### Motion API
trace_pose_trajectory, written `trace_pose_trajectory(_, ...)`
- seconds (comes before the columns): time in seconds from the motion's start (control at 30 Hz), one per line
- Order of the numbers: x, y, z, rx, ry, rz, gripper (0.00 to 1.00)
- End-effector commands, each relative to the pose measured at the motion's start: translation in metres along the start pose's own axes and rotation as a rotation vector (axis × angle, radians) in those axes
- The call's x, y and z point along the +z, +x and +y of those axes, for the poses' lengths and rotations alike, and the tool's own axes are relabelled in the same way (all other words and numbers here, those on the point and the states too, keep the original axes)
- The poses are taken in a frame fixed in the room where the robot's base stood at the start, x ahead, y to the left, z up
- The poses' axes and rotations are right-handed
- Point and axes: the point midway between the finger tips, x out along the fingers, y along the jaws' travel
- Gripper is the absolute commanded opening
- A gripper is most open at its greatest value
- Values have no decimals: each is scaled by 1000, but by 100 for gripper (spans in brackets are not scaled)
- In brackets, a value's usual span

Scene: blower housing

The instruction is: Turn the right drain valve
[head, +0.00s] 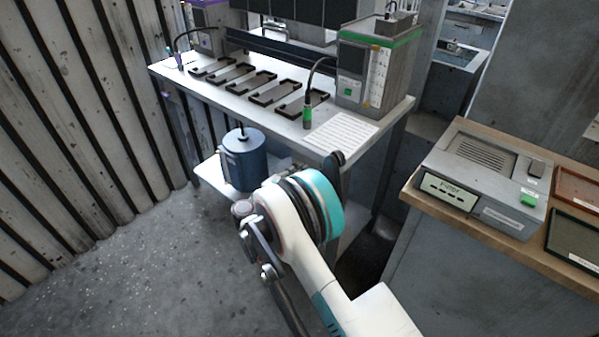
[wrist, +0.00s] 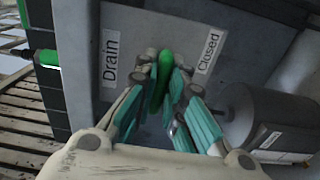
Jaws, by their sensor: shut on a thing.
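The drain valve's green handle (wrist: 163,77) shows in the wrist view, on a grey panel (wrist: 210,22). The handle lies between a "Drain" label (wrist: 111,58) and a "Closed" label (wrist: 211,52). My gripper (wrist: 165,88) is shut on the handle, with its teal-padded fingers on both sides of it. The fingers hide the handle's lower part and its mount. In the head view my arm hides the gripper and the valve. A grey unit with a green top edge (head: 362,72) stands at the table's right end.
A grey cylinder (wrist: 275,118) sits close right of my fingers in the wrist view. A green-tipped probe (head: 307,117) stands on the white table (head: 215,87) beside several dark frames. A blue canister (head: 243,160) is below. A counter with a filter box (head: 480,180) is at right.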

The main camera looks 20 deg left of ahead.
Motion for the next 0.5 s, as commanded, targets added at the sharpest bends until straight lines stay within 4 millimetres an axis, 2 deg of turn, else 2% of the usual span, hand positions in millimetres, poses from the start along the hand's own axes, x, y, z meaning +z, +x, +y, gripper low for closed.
trace_pose_trajectory(0.13,1,-1,-2,-3,2,-2,0)
trace_pose_trajectory(0.17,1,-1,-2,-3,2,-2,17)
trace_pose_trajectory(0.2,1,-1,-2,-3,2,-1,26)
trace_pose_trajectory(0.23,1,-1,-2,-3,2,-1,31)
trace_pose_trajectory(0.5,0,0,-1,-1,0,-1,31)
